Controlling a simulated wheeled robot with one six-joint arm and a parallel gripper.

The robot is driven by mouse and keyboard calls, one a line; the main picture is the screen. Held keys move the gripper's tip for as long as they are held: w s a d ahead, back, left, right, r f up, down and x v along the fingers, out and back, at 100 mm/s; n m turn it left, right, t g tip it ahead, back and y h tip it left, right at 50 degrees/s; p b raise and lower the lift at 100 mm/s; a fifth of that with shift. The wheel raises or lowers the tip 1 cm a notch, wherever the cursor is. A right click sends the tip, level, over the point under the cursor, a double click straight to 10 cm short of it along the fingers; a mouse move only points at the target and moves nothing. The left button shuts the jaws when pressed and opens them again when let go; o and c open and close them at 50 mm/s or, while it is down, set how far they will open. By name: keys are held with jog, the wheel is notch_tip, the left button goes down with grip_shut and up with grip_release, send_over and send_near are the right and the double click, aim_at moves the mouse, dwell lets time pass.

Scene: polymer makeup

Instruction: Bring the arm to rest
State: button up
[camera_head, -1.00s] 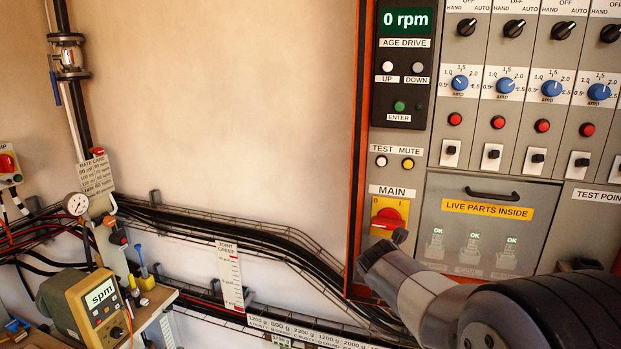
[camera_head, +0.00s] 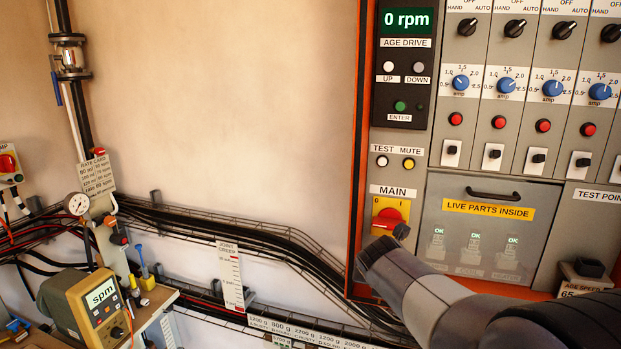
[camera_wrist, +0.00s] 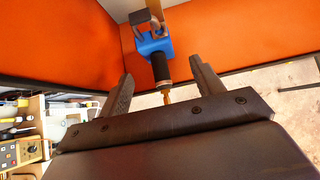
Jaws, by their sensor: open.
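My arm (camera_head: 450,300) reaches in from the lower right of the head view, in front of the cabinet's lower part. Its grey elbow section is just below and right of the red MAIN switch (camera_head: 390,218); I cannot tell if they touch. My gripper (camera_wrist: 161,67) shows in the wrist view with two fingers spread apart. A blue fitting (camera_wrist: 150,42) with a black cylinder (camera_wrist: 161,68) and a brass tip shows beyond and between the fingers. The fingers do not close on it. The gripper itself is not clearly seen in the head view.
The grey control cabinet (camera_head: 425,155) with an orange edge fills the right, its display reading 0 rpm. A clear cover marked LIVE PARTS INSIDE (camera_head: 488,209) is near my arm. Cable trays (camera_head: 250,235) and a yellow spm meter (camera_head: 85,305) are at left. The wall above is bare.

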jog(key=v, duration=0.7)
jog(key=x, duration=1)
jog(key=shift+w+d+f+p, duration=0.1)
jog(key=shift+w+f+p, duration=0.15)
jog(key=shift+p, duration=0.05)
jog(key=s+b, duration=0.1)
jog(key=s+a+b, duration=0.1)
jog(key=s, duration=0.1)
jog(key=shift+s+f, duration=0.15)
jog(key=shift+s+a+b, duration=0.1)
jog(key=shift+s+b, duration=0.1)
jog(key=shift+b, duration=0.25)
jog(key=shift+w+b, duration=0.15)
jog(key=shift+b, duration=0.3)
jog(key=shift+r, duration=0.25)
